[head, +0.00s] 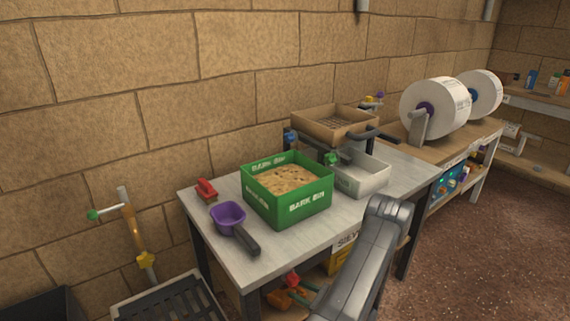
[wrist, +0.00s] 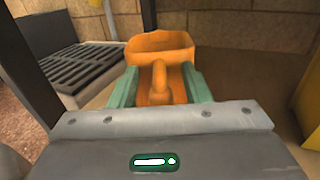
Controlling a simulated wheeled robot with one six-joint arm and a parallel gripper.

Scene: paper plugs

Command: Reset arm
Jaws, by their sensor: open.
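My gripper (wrist: 160,86) shows in the wrist view with its two green fingers apart. An orange scoop (wrist: 160,43) lies just ahead, its handle between the fingers. I see a gap on each side of the handle near the fingertips. The scoop seems to rest on the brown lower shelf (wrist: 235,65). In the head view my grey arm reaches down in front of the table (head: 222,262), and orange and green parts (head: 285,299) show under the tabletop.
On the tabletop stand a green bark bin (head: 290,203) of bark, a purple scoop (head: 228,216), a red tool (head: 206,189), a pale tray (head: 360,175) and a raised sieve (head: 335,121). A black grate (head: 165,300) lies at left. The table edge and legs are close to my arm.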

